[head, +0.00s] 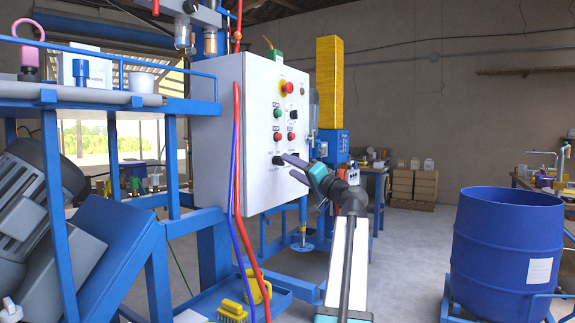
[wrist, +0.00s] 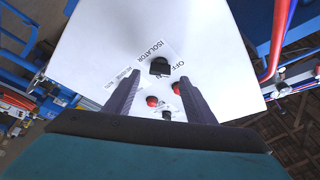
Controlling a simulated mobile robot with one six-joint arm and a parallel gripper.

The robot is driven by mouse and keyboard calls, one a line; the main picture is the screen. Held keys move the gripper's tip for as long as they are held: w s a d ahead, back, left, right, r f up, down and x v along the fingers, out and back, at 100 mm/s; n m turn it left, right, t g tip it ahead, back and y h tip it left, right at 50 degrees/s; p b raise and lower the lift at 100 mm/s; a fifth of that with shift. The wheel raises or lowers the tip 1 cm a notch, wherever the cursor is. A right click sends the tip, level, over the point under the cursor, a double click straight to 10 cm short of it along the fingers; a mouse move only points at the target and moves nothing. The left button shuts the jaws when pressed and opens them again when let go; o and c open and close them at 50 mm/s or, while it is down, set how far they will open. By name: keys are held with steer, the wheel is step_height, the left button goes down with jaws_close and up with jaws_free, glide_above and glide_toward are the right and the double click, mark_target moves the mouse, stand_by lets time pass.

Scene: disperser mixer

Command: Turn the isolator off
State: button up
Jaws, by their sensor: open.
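The isolator is a black rotary knob (wrist: 160,67) low on the white control panel (wrist: 100,45). In the wrist view it has an ISOLATOR label on one side, an OFF label on the other, and a further label to the left. I cannot tell which way the knob points. My gripper (wrist: 159,83) is open, its two dark fingers on either side of the knob's line, with a gap to each side. In the head view, my gripper (head: 293,166) is at the panel's lower front beside the knob (head: 278,160), partly covering that area. Contact cannot be seen.
Other panel controls are close by: a red button (head: 278,137), a green button (head: 278,112) and a red emergency stop (head: 288,87) on yellow. Red and blue hoses (head: 237,190) hang along the panel's left edge. A blue drum (head: 507,245) stands at right; the floor between is open.

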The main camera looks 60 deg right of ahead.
steer(key=p+v, duration=0.1)
steer(key=v, duration=0.8)
steer(key=shift+s, duration=0.2)
steer(key=shift+a, duration=0.1)
